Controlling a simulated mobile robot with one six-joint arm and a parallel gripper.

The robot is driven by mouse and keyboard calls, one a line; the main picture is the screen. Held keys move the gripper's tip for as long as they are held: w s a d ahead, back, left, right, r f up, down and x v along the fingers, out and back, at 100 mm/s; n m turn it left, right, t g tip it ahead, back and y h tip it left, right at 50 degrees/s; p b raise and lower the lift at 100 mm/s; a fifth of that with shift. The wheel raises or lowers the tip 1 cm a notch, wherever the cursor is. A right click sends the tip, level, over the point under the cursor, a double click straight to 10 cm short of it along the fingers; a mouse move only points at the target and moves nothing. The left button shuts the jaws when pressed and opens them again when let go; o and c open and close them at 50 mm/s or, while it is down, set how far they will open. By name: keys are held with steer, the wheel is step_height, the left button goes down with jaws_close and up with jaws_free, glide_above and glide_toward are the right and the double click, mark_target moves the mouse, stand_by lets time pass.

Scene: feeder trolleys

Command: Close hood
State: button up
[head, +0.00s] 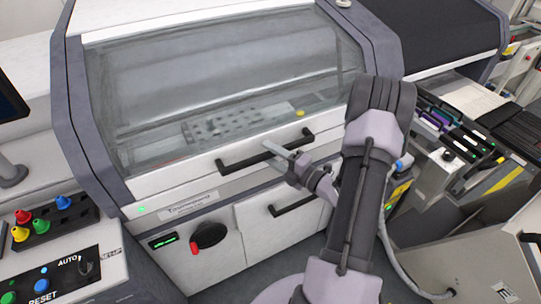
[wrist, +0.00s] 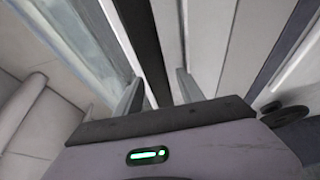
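The hood (head: 172,178) of the machine has a large clear window and a white lower frame. It looks lowered over the machine's front, but I cannot tell whether it is fully seated. A black bar handle (head: 240,160) runs along its lower frame. My gripper (head: 284,155) is at the right half of this handle. In the wrist view, the handle (wrist: 140,40) passes between the two fingers of my gripper (wrist: 159,90), with a small gap visible beside it. The fingers are apart. Part of the handle is hidden behind my gripper.
Below the hood are a second black handle (head: 292,206), a red-and-black rotary switch (head: 209,236) and a small green display (head: 162,241). A control panel with coloured buttons (head: 40,226) stands at left. Feeder trolleys with coloured feeders (head: 442,115) crowd the right side.

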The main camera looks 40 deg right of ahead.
steer(key=shift+w, duration=0.15)
jaws_close()
stand_by(1.4)
